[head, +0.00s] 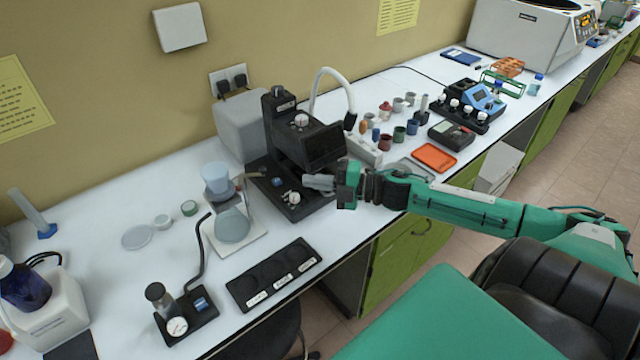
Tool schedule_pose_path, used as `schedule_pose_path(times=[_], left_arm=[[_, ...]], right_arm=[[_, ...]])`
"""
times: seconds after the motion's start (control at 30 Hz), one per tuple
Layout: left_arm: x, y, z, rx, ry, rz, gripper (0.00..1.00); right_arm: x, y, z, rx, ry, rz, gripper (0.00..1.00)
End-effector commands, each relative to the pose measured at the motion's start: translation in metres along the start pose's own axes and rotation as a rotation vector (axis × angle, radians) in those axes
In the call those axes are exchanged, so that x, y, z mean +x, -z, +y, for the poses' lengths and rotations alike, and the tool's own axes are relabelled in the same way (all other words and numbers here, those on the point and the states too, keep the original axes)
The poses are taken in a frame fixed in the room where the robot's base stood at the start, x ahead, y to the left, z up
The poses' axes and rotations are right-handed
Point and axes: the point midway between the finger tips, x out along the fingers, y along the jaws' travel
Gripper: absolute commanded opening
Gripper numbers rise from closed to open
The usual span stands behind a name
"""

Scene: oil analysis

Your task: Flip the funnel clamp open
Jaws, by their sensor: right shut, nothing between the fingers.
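A filtering flask (233,226) stands on a white square base on the bench, left of centre. A pale blue funnel (216,174) sits upright on top of it. A small grey clamp (242,180) is at the joint between funnel and flask, on the right side; it is too small to tell whether it is open or shut. My right gripper (308,182) reaches in from the right, shut and empty, pointing left toward the clamp and apart from it. It is in front of the black instrument. My left gripper is out of view.
A black instrument (284,140) stands close behind my right gripper. A pump with a gauge and bent black hose (186,314) is at the front left. A black tray (273,274) lies in front of the flask. Small lids (139,237) lie left of it.

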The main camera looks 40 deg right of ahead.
Motion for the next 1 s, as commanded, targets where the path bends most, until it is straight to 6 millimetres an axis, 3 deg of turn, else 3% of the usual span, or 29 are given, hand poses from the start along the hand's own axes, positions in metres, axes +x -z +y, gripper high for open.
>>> schedule_pose_path(times=[0.3,0.87,1.0], left_arm=[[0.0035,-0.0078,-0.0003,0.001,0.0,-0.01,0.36],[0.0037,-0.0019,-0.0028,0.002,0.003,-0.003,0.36],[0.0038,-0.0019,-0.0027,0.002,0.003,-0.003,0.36]], right_arm=[[-0.0119,-0.0026,0.0012,-0.002,0.0,0.002,0.0],[-0.0119,-0.0026,0.0009,0.0,0.0,0.0,0.0],[-0.0094,-0.0001,-0.0083,0.046,-0.008,-0.048,0.0]])
